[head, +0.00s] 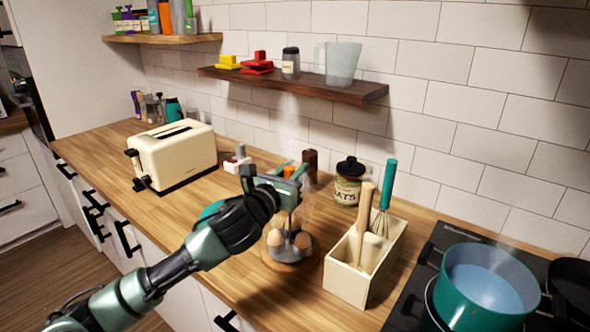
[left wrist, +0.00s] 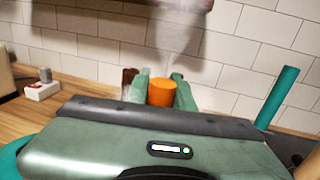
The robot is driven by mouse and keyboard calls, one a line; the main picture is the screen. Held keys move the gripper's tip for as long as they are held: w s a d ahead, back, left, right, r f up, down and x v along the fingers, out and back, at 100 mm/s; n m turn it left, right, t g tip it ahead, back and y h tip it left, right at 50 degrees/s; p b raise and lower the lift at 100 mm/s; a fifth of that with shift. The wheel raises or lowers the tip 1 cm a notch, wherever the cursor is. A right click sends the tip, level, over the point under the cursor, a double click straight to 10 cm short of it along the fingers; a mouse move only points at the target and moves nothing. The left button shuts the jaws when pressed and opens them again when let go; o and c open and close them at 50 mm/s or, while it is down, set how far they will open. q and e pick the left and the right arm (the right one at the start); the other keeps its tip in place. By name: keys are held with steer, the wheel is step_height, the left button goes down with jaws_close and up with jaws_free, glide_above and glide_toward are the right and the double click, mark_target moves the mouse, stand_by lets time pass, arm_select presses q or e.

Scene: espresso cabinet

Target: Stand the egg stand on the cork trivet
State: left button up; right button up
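The egg stand (head: 285,252) is a dark grey holder with several brown eggs. It is over the round cork trivet (head: 268,263) on the wooden counter and looks upright. I cannot tell whether its base touches the trivet. My left gripper (head: 293,174) is above the stand, its arm coming from the lower left. In the left wrist view its two green fingers close on an orange cylinder (left wrist: 161,92), which looks like the stand's knob. The hand hides the upper part of the stand. My right gripper is not in view.
A wooden utensil box (head: 345,280) with a whisk stands just right of the trivet. A lidded jar (head: 348,182) and a brown mill (head: 310,164) stand behind. A cream toaster (head: 175,155) is at left, a teal pot (head: 470,300) on the hob at right.

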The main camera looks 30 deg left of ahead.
arm_select(q)
steer(key=o, duration=0.4)
steer(key=shift+c, duration=0.2)
steer(key=shift+r, duration=0.1)
steer(key=shift+s, duration=0.3)
steer(key=s+d+b, duration=0.1)
steer(key=s+b, duration=0.1)
steer(key=s, duration=0.9)
steer(key=shift+s+d+b, duration=0.2)
steer(key=shift+d+b, duration=0.05)
steer(key=shift+b, duration=0.1)
